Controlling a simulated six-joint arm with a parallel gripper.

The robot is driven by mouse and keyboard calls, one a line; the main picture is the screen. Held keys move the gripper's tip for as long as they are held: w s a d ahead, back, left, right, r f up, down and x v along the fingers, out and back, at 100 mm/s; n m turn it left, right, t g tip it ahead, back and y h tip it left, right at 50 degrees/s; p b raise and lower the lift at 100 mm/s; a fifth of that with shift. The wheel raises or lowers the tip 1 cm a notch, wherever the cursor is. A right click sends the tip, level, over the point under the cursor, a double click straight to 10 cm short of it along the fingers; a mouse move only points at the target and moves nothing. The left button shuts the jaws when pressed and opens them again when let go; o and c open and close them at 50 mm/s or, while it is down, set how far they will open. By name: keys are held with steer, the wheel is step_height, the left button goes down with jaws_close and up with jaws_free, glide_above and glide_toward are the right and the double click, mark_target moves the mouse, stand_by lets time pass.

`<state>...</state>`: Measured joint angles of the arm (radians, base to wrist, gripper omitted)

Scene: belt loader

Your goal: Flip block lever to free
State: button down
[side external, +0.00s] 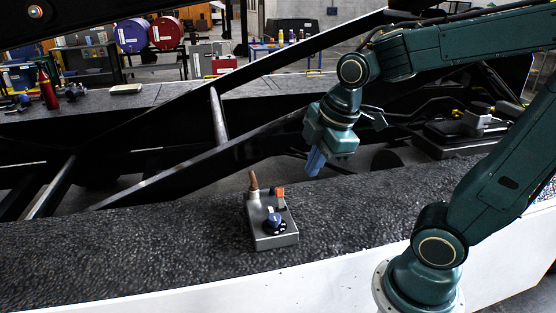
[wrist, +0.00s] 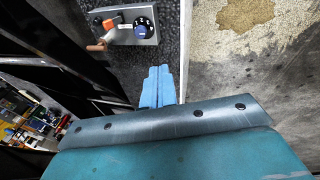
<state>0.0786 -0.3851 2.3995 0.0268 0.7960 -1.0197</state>
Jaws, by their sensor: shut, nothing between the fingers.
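A small grey control box (side external: 275,241) sits on the dark gritty ledge. It carries a brown lever (side external: 253,182) standing up at its back left, an orange part (side external: 280,194) and a dark blue knob (side external: 273,221). In the wrist view the box (wrist: 125,36) is at the top, with the brown lever (wrist: 97,46) reaching out past its left edge, beside the orange part (wrist: 109,23) and the knob (wrist: 143,27). My gripper (side external: 313,170) has blue fingers, shut and empty. It is above and to the right of the box, apart from it. The lever's labels cannot be read.
Black diagonal beams (side external: 190,176) run behind the ledge (side external: 150,245). Another grey device (side external: 462,135) stands at the right, behind my arm. A red bottle (side external: 47,88) and small items stand on the far ledge. The near ledge left of the box is clear.

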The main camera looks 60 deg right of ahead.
steer(key=shift+s+a+r+m+t, duration=0.15)
steer(key=shift+s+a+r+m, duration=0.15)
steer(key=shift+s+m, duration=0.55)
steer(key=shift+s+a+r+m+t, duration=0.25)
steer(key=shift+s+r+m, duration=0.2)
steer(key=shift+m, duration=0.7)
steer(key=shift+s+a+r+m+t, duration=0.1)
steer(key=shift+s+a+r+m, duration=0.2)
steer(key=shift+s+m, duration=0.55)
steer(key=shift+w+m, duration=0.15)
steer(key=shift+m, duration=0.1)
steer(key=shift+s+a+r+m+t+y, duration=0.15)
steer(key=shift+s+m, duration=0.35)
steer(key=shift+m, duration=0.25)
steer(key=shift+s+a+r+m+t+y, duration=0.1)
steer(key=shift+s+r+m, duration=0.1)
steer(key=shift+s+m, duration=0.4)
steer(key=shift+s+a+r+m+t+y, duration=0.15)
steer(key=shift+s+m, duration=0.2)
steer(key=shift+m, duration=0.5)
steer(key=c, duration=2.2)
jaws_free()
